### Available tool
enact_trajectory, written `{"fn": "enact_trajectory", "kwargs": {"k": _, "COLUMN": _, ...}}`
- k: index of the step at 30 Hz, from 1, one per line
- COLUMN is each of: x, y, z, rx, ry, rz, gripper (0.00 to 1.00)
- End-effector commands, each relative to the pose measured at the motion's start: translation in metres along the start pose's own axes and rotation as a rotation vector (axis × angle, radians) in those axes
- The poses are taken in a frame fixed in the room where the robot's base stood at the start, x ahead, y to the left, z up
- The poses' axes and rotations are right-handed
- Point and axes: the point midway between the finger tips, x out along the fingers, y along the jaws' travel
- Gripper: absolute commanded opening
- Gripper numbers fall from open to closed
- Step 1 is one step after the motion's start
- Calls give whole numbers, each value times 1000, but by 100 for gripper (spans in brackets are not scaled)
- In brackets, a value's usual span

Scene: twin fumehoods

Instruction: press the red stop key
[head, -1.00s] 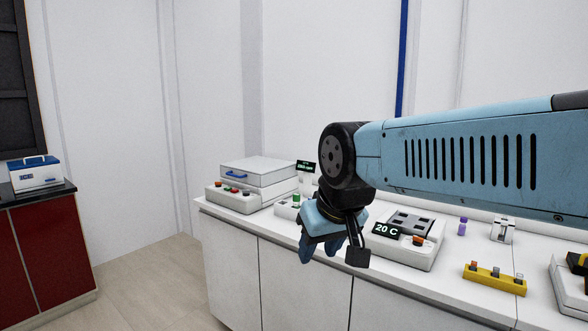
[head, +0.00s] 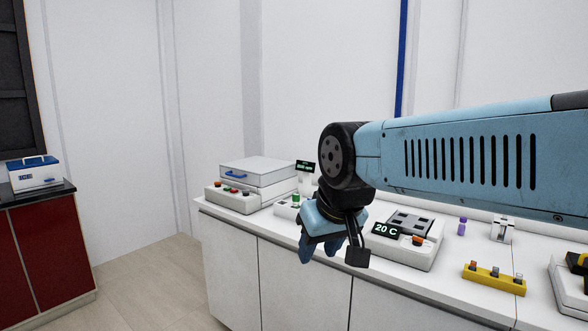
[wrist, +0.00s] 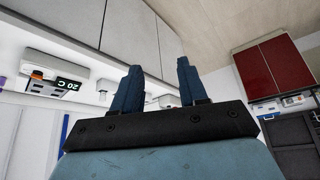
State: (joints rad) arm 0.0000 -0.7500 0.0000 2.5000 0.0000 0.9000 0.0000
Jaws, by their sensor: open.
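A white box-shaped device (head: 265,172) with a blue handle stands at the left end of the white bench in the head view. Its sloped front panel carries a row of small keys, among them a red key (head: 229,189) and darker or green ones; they are too small to read. My gripper (head: 318,250) hangs in front of the bench's front edge, to the right of this device and apart from it. In the wrist view its two blue fingers (wrist: 159,88) are spread with nothing between them. The red key cannot be made out in the wrist view.
A heater-like device with a "20 C" display (head: 386,230) stands on the bench behind and right of my gripper. A yellow rack (head: 494,279) and a purple vial (head: 462,228) lie further right. A red cabinet (head: 50,250) stands at left, with open floor between.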

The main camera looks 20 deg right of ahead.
Motion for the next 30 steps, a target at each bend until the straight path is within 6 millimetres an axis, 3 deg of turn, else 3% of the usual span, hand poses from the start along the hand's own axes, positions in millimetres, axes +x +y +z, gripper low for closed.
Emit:
{"fn": "enact_trajectory", "kwargs": {"k": 5, "x": 0, "y": 0, "z": 0, "rx": 0, "ry": 0, "rz": 0, "gripper": 43}}
{"fn": "enact_trajectory", "kwargs": {"k": 18, "x": 0, "y": 0, "z": 0, "rx": 0, "ry": 0, "rz": 0, "gripper": 0}}
{"fn": "enact_trajectory", "kwargs": {"k": 30, "x": 0, "y": 0, "z": 0, "rx": 0, "ry": 0, "rz": 0, "gripper": 0}}
